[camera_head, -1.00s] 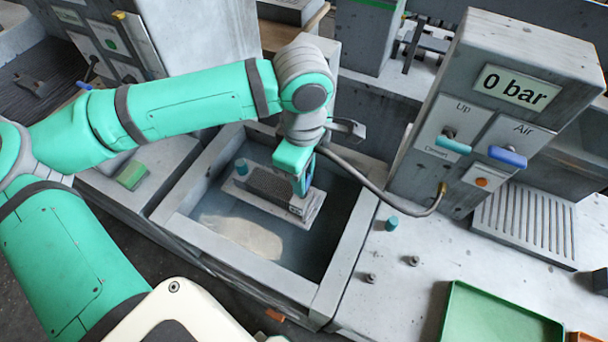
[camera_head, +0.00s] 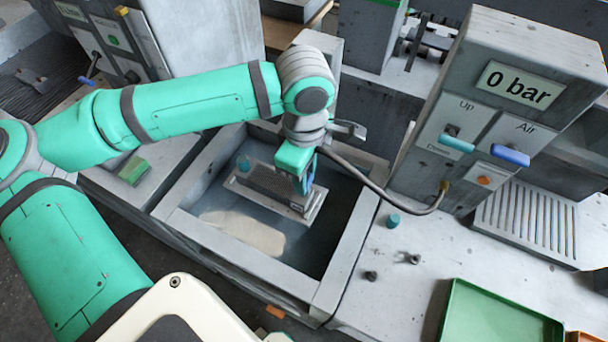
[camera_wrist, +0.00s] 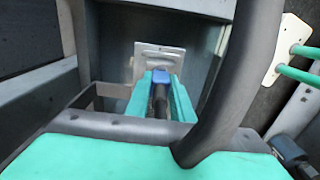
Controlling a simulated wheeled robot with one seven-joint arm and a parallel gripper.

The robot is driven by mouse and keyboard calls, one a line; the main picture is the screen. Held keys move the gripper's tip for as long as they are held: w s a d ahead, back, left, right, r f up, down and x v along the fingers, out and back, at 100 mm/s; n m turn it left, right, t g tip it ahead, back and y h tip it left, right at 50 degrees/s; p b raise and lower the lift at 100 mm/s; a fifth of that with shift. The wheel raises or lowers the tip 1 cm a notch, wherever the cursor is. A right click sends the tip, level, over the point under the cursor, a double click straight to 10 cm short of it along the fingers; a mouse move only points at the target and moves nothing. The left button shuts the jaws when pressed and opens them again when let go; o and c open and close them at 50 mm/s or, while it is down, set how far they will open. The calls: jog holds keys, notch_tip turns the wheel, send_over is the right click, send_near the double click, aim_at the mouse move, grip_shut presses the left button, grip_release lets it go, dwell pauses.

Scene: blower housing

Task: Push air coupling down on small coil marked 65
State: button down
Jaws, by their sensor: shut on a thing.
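The coil (camera_head: 268,181) is a small finned grey block on a pale plate inside the tank; a teal cap (camera_head: 242,164) stands at its left end. A small label sits near its right end, too small to read. My gripper (camera_head: 305,182) is over the coil's right end, pointing down. In the wrist view my gripper (camera_wrist: 158,92) is shut on the blue air coupling (camera_wrist: 161,75), whose dark hose runs back past the camera. The plate (camera_wrist: 150,52) shows beyond it. Whether the coupling is seated on the coil is hidden by the fingers.
The tank's grey rim (camera_head: 340,250) surrounds the coil. A control box (camera_head: 490,120) reads "0 bar", with a teal Up/Down lever (camera_head: 456,144) and a blue Air lever (camera_head: 510,155). A loose teal cap (camera_head: 393,221) and a green tray (camera_head: 500,315) are on the right bench.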

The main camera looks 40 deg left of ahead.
jog(key=shift+f, duration=0.35)
dwell(0.5)
jog(key=c, duration=1.5)
grip_release()
jog(key=shift+o, duration=0.2)
notch_tip(320, 180, up, 11)
jog(key=shift+f, duration=0.1)
